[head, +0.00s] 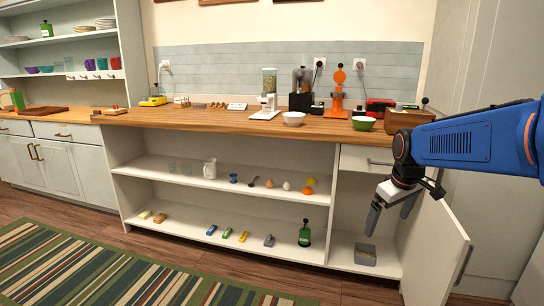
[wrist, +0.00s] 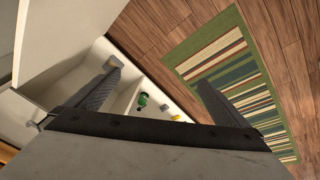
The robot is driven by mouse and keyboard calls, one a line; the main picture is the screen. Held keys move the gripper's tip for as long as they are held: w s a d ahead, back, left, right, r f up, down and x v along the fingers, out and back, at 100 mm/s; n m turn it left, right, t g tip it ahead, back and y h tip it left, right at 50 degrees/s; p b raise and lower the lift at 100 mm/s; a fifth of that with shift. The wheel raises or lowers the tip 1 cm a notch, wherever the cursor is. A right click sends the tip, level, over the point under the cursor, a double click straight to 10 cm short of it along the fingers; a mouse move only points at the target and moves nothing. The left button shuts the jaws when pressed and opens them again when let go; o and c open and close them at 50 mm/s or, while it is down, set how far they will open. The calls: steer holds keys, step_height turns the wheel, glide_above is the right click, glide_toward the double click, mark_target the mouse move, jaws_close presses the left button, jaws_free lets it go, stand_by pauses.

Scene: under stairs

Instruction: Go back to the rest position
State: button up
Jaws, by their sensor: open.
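My gripper (head: 391,212) hangs from the blue arm at the right of the head view, pointing down in front of the open cabinet bay. Its two dark fingers are apart with nothing between them. In the wrist view the gripper (wrist: 155,90) also shows spread fingers, with the cabinet and floor beyond. A grey box-like container (head: 365,254) stands on the floor of the right bay, below and left of the fingers, apart from them.
The cabinet door (head: 436,252) stands open at the right, close to my gripper. The wooden counter (head: 225,120) carries a white bowl (head: 293,118), a green bowl (head: 363,123) and appliances. Shelves below hold small items and a green bottle (head: 305,235). A striped rug (head: 90,265) lies at the left.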

steer(key=s+a+f+m, duration=0.2)
steer(key=s, duration=1.1)
steer(key=s+a+f+m+t, duration=0.1)
steer(key=s+a+f+m, duration=0.1)
steer(key=s, duration=1.2)
steer(key=shift+a+f+m+t, duration=0.25)
steer(key=shift+f+m+t, duration=0.05)
steer(key=shift+m, duration=0.1)
steer(key=shift+c, duration=0.6)
